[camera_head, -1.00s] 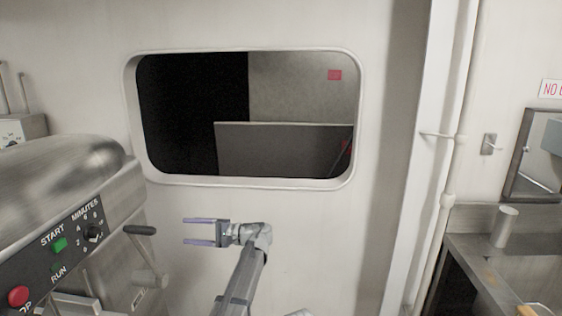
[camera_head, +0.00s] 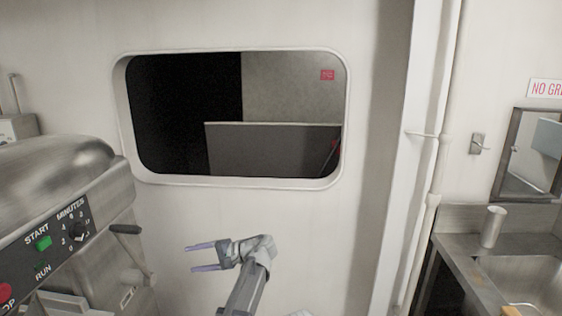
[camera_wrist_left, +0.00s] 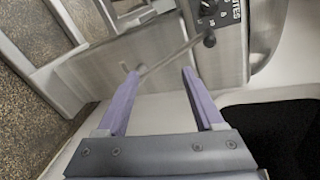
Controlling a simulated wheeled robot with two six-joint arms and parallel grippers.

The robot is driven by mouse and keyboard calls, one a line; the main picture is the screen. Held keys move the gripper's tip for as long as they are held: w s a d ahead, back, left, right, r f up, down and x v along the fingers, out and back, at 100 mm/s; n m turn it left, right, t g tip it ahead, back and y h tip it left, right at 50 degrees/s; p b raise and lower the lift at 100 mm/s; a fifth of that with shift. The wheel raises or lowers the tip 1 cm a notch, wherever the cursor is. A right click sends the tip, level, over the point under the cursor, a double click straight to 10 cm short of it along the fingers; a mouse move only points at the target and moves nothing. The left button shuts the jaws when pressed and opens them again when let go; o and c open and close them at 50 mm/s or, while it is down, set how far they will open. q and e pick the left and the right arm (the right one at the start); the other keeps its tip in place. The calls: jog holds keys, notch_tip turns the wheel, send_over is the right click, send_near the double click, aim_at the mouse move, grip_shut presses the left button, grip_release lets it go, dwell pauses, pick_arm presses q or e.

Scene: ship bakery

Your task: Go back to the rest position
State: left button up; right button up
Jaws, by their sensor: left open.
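My left gripper (camera_head: 203,257) is open and empty in the head view, in front of the white wall below the window opening. Its two purple fingers point left toward the steel machine (camera_head: 70,185). In the left wrist view the fingers (camera_wrist_left: 158,92) are spread apart with nothing between them. Beyond them are the machine's lever and black knob (camera_wrist_left: 210,40). I cannot see my right gripper.
A dark window opening (camera_head: 225,150) is in the wall. At the right are a vertical pipe (camera_head: 432,200), a sink (camera_head: 520,280) and a steel cup (camera_head: 492,227).

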pick_arm(q)
jog(key=s+d+f+h, duration=0.4)
jog(key=s+d+f, duration=0.1)
jog(key=s, duration=0.4)
jog(key=s+d+f+g+h, duration=0.1)
jog(key=s+d+f+h, duration=0.4)
jog(key=s+d, duration=0.3)
jog(key=s+d+f+g+h, duration=0.1)
jog(key=s+d+f+h, duration=0.3)
jog(key=s, duration=0.7)
jog(key=shift+s+d+f+n, duration=0.3)
jog(key=shift+d+f, duration=0.55)
jog(key=shift+d, duration=0.35)
